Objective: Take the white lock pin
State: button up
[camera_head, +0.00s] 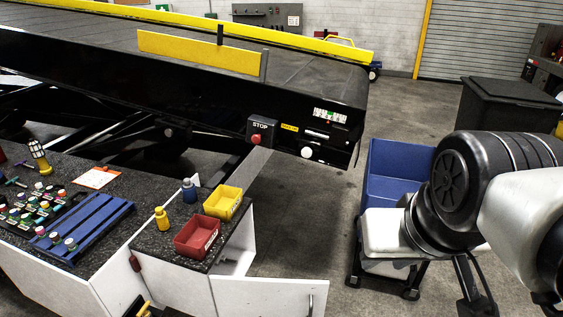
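I cannot tell for sure which thing is the white lock pin. Several small pieces with coloured heads, some pale or white, stand in a dark rack (27,226) on the speckled worktop at the left. A few more stand at the front end of a blue ribbed tray (95,226) beside it; their details are too small to read. A round white knob (306,152) also shows on the end of the belt loader (200,95). My arm enters from the right, but my gripper is not clearly visible.
A red bin (197,238), a yellow bin (223,203), a yellow bottle (161,217) and a blue bottle (189,190) stand on the worktop's right part. A cabinet door (270,296) hangs open below. A blue bin (395,168) stands right of clear floor.

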aim_at(220, 258)
jog(key=i+j+z, duration=0.1)
jog(key=j+z, duration=0.15)
jog(key=j, duration=0.5)
jog(key=i+j+z, duration=0.1)
jog(key=j+z, duration=0.15)
jog(key=j, duration=0.5)
jog(key=i+j+z, duration=0.1)
jog(key=i+j, duration=0.2)
jog(key=j, duration=0.2)
